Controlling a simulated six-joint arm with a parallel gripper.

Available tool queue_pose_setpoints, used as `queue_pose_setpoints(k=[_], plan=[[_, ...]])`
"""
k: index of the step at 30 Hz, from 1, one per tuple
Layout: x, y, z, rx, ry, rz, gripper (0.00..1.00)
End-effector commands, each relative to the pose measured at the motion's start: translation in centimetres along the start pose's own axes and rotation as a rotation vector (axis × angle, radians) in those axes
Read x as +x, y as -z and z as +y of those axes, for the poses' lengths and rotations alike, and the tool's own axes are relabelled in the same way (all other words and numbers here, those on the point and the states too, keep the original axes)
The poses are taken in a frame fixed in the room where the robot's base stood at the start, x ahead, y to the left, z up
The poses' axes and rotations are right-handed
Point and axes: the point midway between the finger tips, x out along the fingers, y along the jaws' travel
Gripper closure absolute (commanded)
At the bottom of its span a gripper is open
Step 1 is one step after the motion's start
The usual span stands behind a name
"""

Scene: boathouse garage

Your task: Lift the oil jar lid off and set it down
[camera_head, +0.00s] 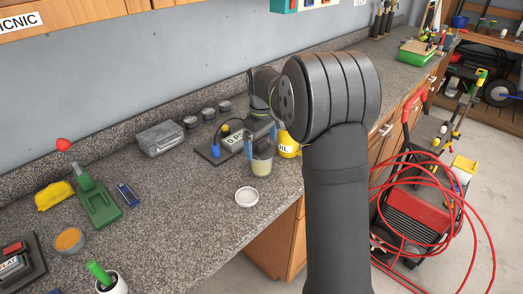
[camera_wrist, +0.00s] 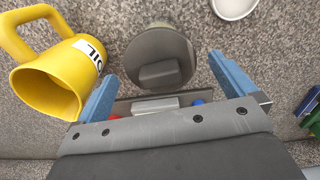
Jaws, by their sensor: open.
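A round grey lid (camera_wrist: 140,52) with a blocky knob (camera_wrist: 158,73) sits below my gripper in the wrist view. In the head view, a small clear jar (camera_head: 261,168) with pale yellowish contents stands on the counter under my gripper; its top is mostly hidden by the fingers. My gripper (camera_head: 261,140) is open, with blue fingers to either side above the jar. In the wrist view my gripper (camera_wrist: 167,88) has its fingers apart, with the lid between and slightly beyond them. I cannot tell how far above the knob the fingertips are.
A yellow jug marked OIL (camera_wrist: 45,85) stands close beside the left finger in the wrist view; it also shows in the head view (camera_head: 289,147). A white round dish (camera_head: 247,197) lies near the counter's front edge. Bare counter (camera_head: 195,215) lies left of it.

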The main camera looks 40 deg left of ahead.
Motion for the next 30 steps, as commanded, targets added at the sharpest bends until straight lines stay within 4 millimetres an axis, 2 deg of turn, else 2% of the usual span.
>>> queue_pose_setpoints(k=[3, 10, 15, 17, 30], plan=[[0.81, -0.06, -0.01, 0.001, 0.000, -0.001, 0.00], [0.84, -0.04, 0.00, 0.001, -0.001, 0.000, 0.02], [0.82, -0.03, 0.00, 0.000, -0.001, 0.000, 0.35], [0.82, -0.03, 0.01, 0.000, -0.002, 0.000, 0.43], [0.19, 0.00, 0.03, 0.000, -0.002, 0.002, 0.43]])
